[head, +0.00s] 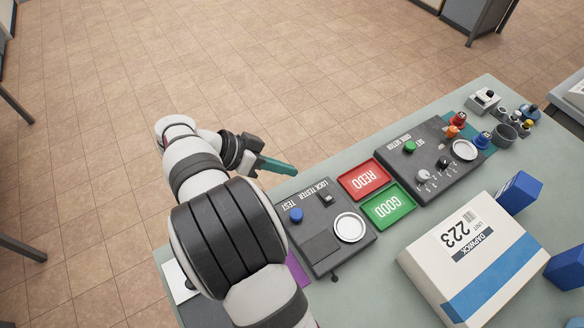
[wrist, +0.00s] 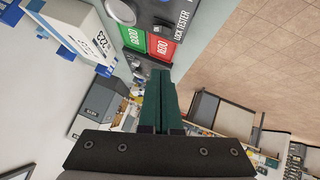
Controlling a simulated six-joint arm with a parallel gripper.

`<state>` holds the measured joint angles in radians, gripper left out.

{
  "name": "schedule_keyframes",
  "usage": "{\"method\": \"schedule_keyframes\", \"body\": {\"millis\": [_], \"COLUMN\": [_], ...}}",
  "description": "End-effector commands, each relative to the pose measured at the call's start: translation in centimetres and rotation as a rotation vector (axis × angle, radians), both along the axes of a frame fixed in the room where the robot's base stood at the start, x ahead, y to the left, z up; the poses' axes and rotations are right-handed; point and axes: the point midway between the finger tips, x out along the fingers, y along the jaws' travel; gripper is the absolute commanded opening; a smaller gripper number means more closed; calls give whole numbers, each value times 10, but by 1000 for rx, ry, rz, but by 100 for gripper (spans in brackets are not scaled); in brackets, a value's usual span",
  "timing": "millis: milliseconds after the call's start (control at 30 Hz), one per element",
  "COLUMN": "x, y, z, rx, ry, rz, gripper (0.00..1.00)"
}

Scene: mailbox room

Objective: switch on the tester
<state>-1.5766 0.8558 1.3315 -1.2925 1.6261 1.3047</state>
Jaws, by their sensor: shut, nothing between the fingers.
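The lock tester (head: 318,240) is a dark grey box on the near left part of the table. It bears a blue button marked TEST (head: 296,214), a small dark switch (head: 325,198) at its far edge and a round white disc (head: 349,227). I cannot tell which way the switch is set. My gripper (head: 294,171) has green fingers, shut and empty, beyond the tester's far edge and apart from it. In the wrist view the shut fingers (wrist: 160,74) point up the picture, and part of the tester (wrist: 166,28) shows at the top.
A red REDO tray (head: 365,179) and green GOOD tray (head: 387,206) lie right of the tester. Beyond is a second panel (head: 432,160) with a green button and sliders. A white parcel (head: 470,255) and blue boxes (head: 519,192) stand at right. Open floor lies past the table.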

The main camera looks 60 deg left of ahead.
Motion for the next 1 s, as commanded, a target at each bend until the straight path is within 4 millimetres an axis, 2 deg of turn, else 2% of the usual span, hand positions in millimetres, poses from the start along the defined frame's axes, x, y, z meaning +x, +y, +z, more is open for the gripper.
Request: {"method": "schedule_keyframes", "body": {"millis": [167,333,600,767,1000], "x": [0,-2,1,20,57], "y": [0,-14,-14,-21,-33], "z": [0,4,1,-17,-53], "rx": [0,-1,-1,-3,-4], "ry": [0,0,-1,0,1], "rz": [0,-1,-2,-4,-4], "gripper": [0,0,0,0,0]}}
